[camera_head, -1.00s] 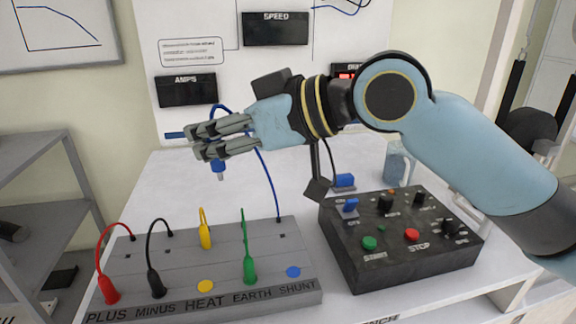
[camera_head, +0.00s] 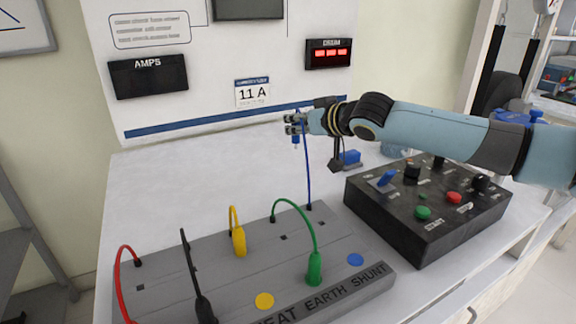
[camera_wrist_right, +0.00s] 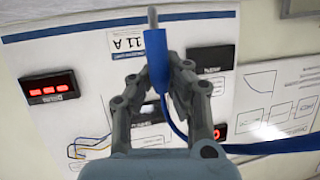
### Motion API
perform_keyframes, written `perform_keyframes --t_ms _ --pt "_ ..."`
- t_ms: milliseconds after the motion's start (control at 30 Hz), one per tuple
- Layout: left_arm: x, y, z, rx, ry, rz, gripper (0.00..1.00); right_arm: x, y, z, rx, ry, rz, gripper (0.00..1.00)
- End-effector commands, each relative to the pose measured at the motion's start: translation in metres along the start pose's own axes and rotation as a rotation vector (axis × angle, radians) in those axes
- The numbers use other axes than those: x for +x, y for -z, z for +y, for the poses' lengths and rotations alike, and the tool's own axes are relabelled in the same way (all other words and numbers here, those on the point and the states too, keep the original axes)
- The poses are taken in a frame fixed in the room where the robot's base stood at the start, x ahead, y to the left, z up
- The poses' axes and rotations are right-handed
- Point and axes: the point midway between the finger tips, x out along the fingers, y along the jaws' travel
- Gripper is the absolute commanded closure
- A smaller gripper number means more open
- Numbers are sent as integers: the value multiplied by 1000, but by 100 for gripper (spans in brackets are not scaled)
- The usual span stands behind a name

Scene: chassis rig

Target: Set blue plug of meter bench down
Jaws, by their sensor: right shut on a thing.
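My right gripper (camera_head: 296,124) reaches in from the right and is shut on the blue plug (camera_head: 296,140), holding it in the air over the back of the white bench (camera_head: 170,180). The plug hangs tip down, and its blue lead runs down to the back of the grey meter bench (camera_head: 330,240). In the right wrist view the blue plug (camera_wrist_right: 155,55) lies between the fingers, its metal tip (camera_wrist_right: 152,17) pointing away. On the meter bench, the blue spot (camera_head: 356,260) beside SHUNT is bare. My left gripper is not in view.
Red, black, yellow and green (camera_head: 314,266) leads stand on the meter bench. The black control box (camera_head: 430,205) with START and STOP buttons is to its right. A small blue block (camera_head: 350,158) lies behind the box. The bench top at back left is clear.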

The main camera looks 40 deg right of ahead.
Motion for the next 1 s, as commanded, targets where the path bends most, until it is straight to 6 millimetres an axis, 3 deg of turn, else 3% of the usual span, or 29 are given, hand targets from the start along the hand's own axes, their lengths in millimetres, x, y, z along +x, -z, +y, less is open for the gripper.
perform_keyframes --t_ms 100,567,933,1000 --pt "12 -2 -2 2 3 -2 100 10 -29 2 6 -2 -4 100" --pt "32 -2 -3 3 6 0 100 29 -82 5 5 0 -4 100" --pt "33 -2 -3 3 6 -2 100 30 -85 5 2 1 -2 100" --pt "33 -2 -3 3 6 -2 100 30 -85 5 1 1 -2 84"
